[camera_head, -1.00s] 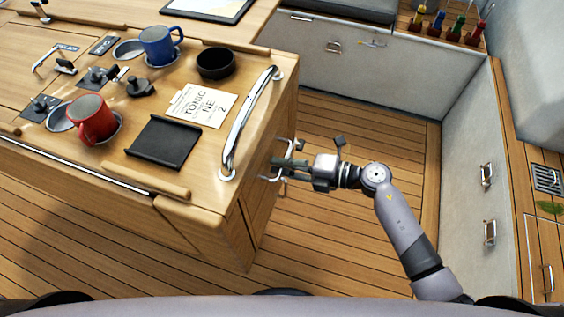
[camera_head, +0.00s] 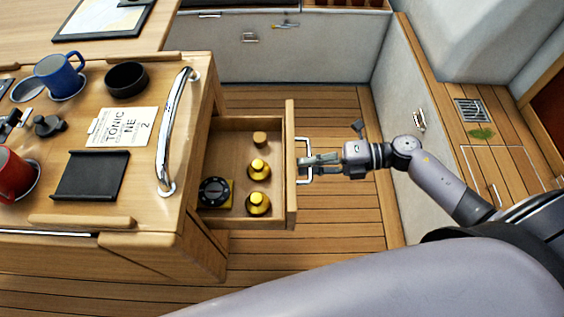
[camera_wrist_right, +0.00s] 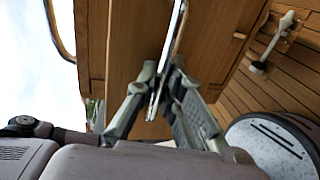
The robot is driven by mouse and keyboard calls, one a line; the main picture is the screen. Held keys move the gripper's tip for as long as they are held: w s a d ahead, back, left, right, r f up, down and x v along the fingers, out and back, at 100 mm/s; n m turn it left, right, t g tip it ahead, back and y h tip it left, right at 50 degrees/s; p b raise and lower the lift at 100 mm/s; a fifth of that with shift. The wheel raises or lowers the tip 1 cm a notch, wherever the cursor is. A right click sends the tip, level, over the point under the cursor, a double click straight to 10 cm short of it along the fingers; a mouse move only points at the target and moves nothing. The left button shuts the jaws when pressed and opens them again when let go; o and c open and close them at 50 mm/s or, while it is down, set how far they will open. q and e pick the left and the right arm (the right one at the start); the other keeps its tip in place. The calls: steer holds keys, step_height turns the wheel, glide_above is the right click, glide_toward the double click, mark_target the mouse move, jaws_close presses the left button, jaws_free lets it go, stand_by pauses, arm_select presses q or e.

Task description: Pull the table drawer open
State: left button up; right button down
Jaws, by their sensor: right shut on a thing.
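The table drawer (camera_head: 291,165) stands pulled well out of the right end of the wooden table (camera_head: 190,215). Its inside shows from above, with a black round dial on a yellow base (camera_head: 215,192) and several small yellow and wooden pieces (camera_head: 258,168) in it. My right gripper (camera_head: 308,161) is shut on the drawer's metal handle (camera_head: 304,176) at the drawer front. In the right wrist view the fingers (camera_wrist_right: 158,85) close around the bar of the handle (camera_wrist_right: 175,40). My left gripper is not in view.
On the tabletop are a blue mug (camera_head: 58,75), a red mug (camera_head: 15,175), a black bowl (camera_head: 126,78), a black tray (camera_head: 92,176) and a printed card (camera_head: 122,126). A chrome rail (camera_head: 173,130) runs along its right edge. Pale lockers (camera_head: 280,45) bound the wooden floor.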

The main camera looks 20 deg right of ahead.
steer(key=shift+f+v, duration=0.2)
steer(key=shift+v, duration=0.65)
steer(key=shift+f+v, duration=0.15)
steer(key=shift+v, duration=0.75)
steer(key=c, duration=2)
jaws_free()
steer(key=shift+o, duration=0.2)
steer(key=v, duration=1.2)
steer(key=shift+d+f, duration=0.1)
